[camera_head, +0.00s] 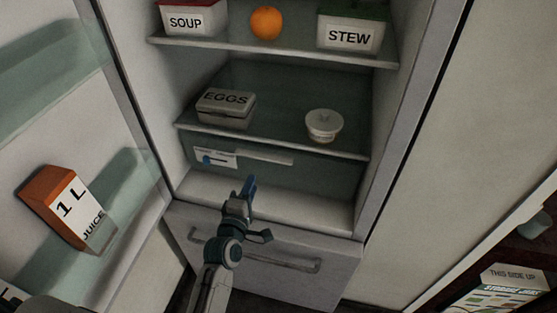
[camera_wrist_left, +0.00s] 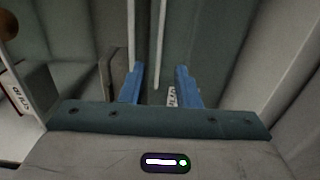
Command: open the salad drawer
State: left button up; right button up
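The salad drawer (camera_head: 310,178) is a greenish see-through panel under the lowest shelf of the open fridge. It looks shut. It has a pale horizontal handle (camera_head: 268,158) and a white label (camera_head: 215,157) on its left. My left gripper (camera_head: 250,186) is in front of and just below the handle, apart from it in the head view. In the left wrist view its two blue fingers (camera_wrist_left: 160,84) are spread with nothing held between them. A pale bar shows beyond the gap. The right gripper is not in view.
An egg box (camera_head: 225,108) and a white lidded tub (camera_head: 323,125) stand on the shelf above the drawer. The open door at left holds a juice carton (camera_head: 68,208). A lower drawer with a bar handle (camera_head: 290,262) lies below my left arm.

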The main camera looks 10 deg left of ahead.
pick_arm(q)
jog(key=w+p, duration=0.2)
jog(key=w, duration=0.8)
jog(key=shift+w, duration=0.3)
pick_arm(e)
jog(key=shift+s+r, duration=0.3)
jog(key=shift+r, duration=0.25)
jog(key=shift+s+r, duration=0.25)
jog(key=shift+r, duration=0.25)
pick_arm(q)
jog(key=shift+d, duration=0.1)
grip_shut()
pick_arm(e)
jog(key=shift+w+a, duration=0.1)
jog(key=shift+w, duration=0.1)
